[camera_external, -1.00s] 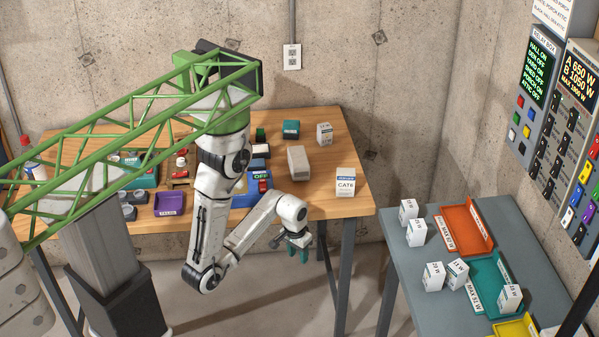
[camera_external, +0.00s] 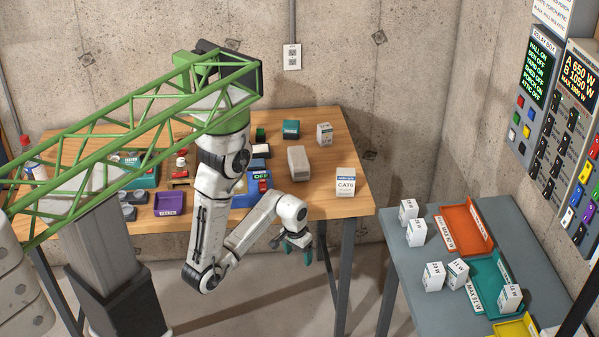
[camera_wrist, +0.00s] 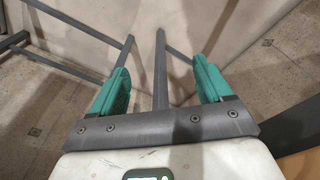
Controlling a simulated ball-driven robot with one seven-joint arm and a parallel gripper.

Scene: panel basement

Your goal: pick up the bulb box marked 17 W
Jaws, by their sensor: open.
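Several small white bulb boxes stand on the grey table at the right in the external view. Two are at its back left, a box (camera_external: 408,210) and a box (camera_external: 416,233). Two are nearer the front, a left box (camera_external: 433,277) and a right box (camera_external: 457,274). One more box (camera_external: 510,297) stands in the teal tray. Their wattage marks are too small to read surely, so I cannot tell which is 17 W. My gripper (camera_external: 298,249) is open and empty, pointing down left of the grey table. Its teal fingers show apart in the wrist view (camera_wrist: 162,70), with no box between them.
On the grey table (camera_external: 405,262) are an orange tray (camera_external: 467,228), a teal tray (camera_external: 484,285) and a yellow tray (camera_external: 515,328). The wooden bench (camera_external: 335,205) behind my gripper carries a CAT6 box (camera_external: 345,182) and other items. Open floor lies between the tables.

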